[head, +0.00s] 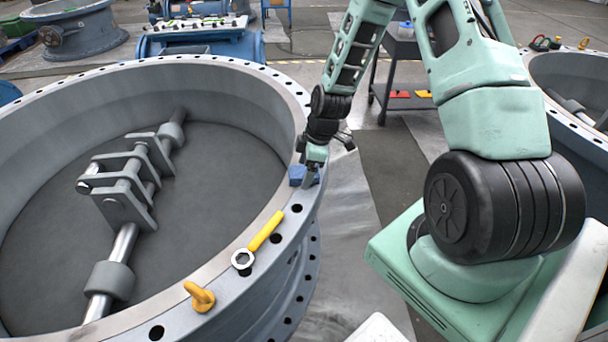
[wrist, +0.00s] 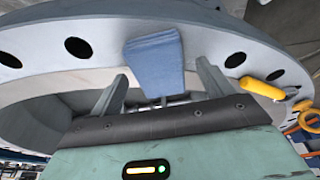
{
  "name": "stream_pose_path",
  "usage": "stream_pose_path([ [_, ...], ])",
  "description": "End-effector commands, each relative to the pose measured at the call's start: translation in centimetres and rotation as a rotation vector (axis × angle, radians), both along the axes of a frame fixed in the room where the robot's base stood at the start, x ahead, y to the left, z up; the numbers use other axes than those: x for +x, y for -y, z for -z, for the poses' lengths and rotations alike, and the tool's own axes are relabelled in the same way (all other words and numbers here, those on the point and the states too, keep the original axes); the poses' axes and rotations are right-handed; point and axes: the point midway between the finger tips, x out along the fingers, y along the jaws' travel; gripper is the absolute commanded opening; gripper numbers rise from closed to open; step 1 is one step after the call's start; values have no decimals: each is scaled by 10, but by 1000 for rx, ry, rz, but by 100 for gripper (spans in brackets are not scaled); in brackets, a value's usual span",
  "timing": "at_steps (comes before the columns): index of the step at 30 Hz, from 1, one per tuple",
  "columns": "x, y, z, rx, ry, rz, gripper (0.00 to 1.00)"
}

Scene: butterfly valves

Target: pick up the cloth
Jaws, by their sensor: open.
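The cloth (head: 297,175) is a small folded blue piece lying on the flat rim of the large grey valve ring (head: 262,232). In the wrist view the cloth (wrist: 155,62) shows between and beyond the two fingers. My gripper (head: 311,176) is at the rim, right beside the cloth, pointing down. In the wrist view my gripper (wrist: 160,84) has its fingers spread wide, with nothing held. Part of the cloth is hidden behind the gripper in the head view.
A yellow-handled wrench (head: 263,233) and a yellow eyebolt (head: 200,297) lie on the same rim, nearer the front. A dark cart (head: 398,95) stands behind my arm. Another valve ring (head: 570,75) is at the right. The rim has bolt holes.

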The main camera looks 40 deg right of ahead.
Motion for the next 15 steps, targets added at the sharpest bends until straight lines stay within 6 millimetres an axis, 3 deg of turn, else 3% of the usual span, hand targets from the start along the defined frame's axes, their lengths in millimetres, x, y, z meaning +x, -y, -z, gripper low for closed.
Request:
stream_pose_path([
  [6,0,0,1,0,1,1,80],
  [11,0,0,0,0,1,1,36],
  [15,0,0,0,0,0,1,28],
])
